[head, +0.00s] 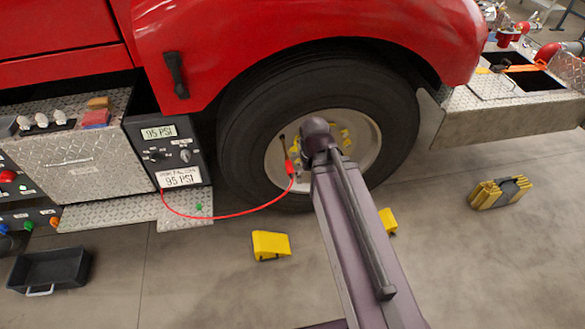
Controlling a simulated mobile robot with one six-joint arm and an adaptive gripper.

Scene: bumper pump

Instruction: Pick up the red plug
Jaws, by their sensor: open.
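The red plug (290,168) is at the left part of the wheel's pale rim (279,181), just left of my arm. A thin red hose (215,217) runs from it in a low curve to the lower left panel. Whether the plug is fixed to the wheel or only in front of it, I cannot tell. My arm rises from the bottom of the head view, and its visible joint covers part of the hub. My gripper cannot be made out; the arm may hide it.
The hose ends at a dark gauge panel (183,155) marked 95 PSI. Yellow chocks (271,245) lie on the floor near the black tyre (240,125). A black bin (48,270) stands at lower left, and a yellow folded item (499,193) lies at right.

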